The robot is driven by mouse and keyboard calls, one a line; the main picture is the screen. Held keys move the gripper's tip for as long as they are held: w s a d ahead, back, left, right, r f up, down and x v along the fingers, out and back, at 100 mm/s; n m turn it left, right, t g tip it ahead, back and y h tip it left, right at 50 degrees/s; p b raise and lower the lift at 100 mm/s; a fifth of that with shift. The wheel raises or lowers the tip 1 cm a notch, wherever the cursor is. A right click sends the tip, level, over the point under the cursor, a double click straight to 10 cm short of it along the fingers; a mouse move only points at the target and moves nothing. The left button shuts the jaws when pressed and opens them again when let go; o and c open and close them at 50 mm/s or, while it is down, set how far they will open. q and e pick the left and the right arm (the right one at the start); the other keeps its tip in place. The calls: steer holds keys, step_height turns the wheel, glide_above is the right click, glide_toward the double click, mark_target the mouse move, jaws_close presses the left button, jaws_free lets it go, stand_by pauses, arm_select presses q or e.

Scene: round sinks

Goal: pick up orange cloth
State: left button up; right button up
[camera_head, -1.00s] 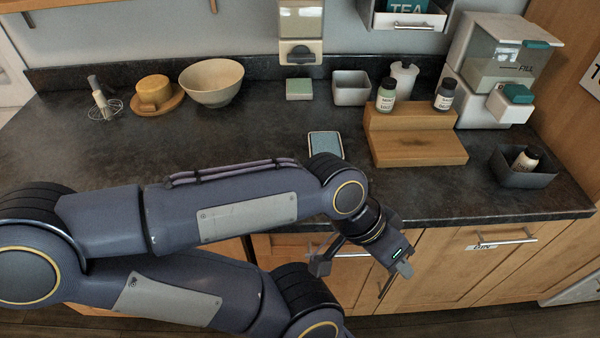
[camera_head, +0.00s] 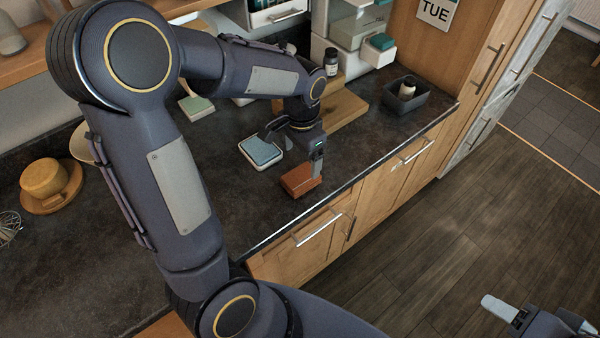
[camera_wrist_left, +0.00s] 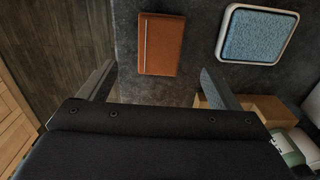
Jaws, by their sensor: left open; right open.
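The orange cloth (camera_head: 301,180) looks like a flat, folded, orange-brown block on the dark counter near its front edge. It also shows in the left wrist view (camera_wrist_left: 161,45), at the top middle. My left gripper (camera_head: 297,147) is open above the counter by the cloth, and one finger overlaps the cloth's far right end in the head view. In the left wrist view the cloth lies ahead, between the lines of the two open fingers (camera_wrist_left: 156,70). No contact is clear. My right gripper (camera_head: 538,312) is open and empty at the lower right, over the floor.
A blue sponge in a white tray (camera_head: 261,150) lies close behind the cloth. A wooden stand (camera_head: 345,107) and a dark bin (camera_head: 405,100) are farther right. The counter in between is bare.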

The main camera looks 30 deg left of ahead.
mark_target(301, 176)
arm_select(q)
step_height(301, 176, down, 7)
steer(key=shift+f+p, duration=0.2)
steer(key=shift+p, duration=0.45)
steer(key=shift+s, duration=0.1)
steer(key=shift+c, duration=0.4)
steer(key=c, duration=1)
steer(key=shift+r, duration=0.1)
steer(key=shift+r, duration=0.4)
step_height(301, 176, up, 3)
steer(key=shift+d+f, duration=0.1)
steer(key=shift+f, duration=0.1)
steer(key=s+d+r+b, duration=0.3)
steer(key=d+r, duration=0.6)
steer(key=d, duration=0.4)
steer(key=shift+s+d+r, duration=0.15)
steer(key=shift+d+r, duration=0.05)
steer(key=shift+r, duration=0.1)
